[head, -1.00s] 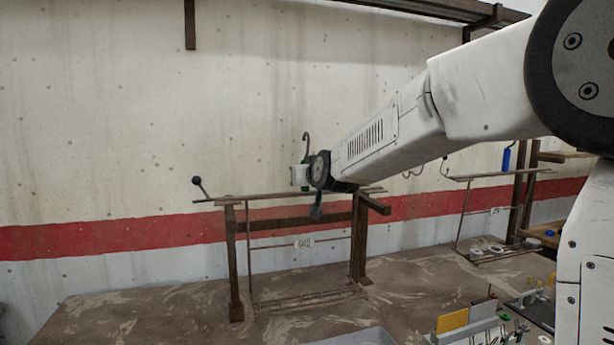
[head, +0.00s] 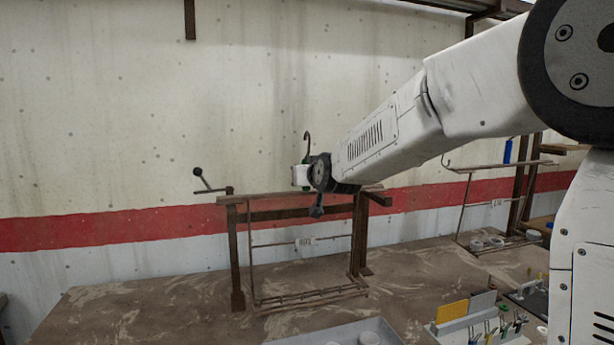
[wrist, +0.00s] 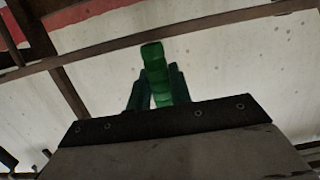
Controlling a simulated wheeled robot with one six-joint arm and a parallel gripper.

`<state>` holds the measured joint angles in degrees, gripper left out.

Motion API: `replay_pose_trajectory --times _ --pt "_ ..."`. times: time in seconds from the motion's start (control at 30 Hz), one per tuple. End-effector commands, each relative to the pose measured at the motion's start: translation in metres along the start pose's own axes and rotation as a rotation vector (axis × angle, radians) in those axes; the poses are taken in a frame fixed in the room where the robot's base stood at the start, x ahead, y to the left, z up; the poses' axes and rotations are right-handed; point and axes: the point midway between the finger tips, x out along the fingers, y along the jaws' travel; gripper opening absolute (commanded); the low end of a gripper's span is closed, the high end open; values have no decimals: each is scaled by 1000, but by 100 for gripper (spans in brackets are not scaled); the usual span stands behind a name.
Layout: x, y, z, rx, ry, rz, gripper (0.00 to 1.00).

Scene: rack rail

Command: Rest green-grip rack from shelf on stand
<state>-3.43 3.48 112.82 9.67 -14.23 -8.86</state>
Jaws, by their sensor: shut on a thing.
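My gripper (head: 316,178) is shut on the green grip (wrist: 153,62), which shows between the two fingers in the wrist view. A dark hook rises above it in the head view. The rack (head: 312,296) looks like a thin brown wire frame with a small pale label and a low tray, hanging upright below my gripper. The stand (head: 236,265) has two dark rusty posts and a top rail. The rack overlaps the stand in the head view. I cannot tell whether they touch. My wrist hides part of the grip and the upper frame.
A ball-ended lever (head: 197,172) sticks up at the stand's left end. At right, another rack (head: 462,215) with a blue grip (head: 508,150) hangs by a dark post, with jars on its tray. A grey tray (head: 345,332) and a yellow block (head: 452,311) lie in front.

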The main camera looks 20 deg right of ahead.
Motion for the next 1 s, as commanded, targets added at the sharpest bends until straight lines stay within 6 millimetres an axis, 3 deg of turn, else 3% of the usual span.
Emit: replay_pose_trajectory --times 0.47,0.5,0.57,0.6,0.87,1.0 --pt "1 0 4 -1 3 0 0" --pt "1 0 4 -1 3 0 26" --pt "1 0 4 -1 3 0 43" --pt "1 0 4 0 2 0 46" --pt "0 0 6 0 -1 0 46" --pt "-12 0 4 0 1 0 46"
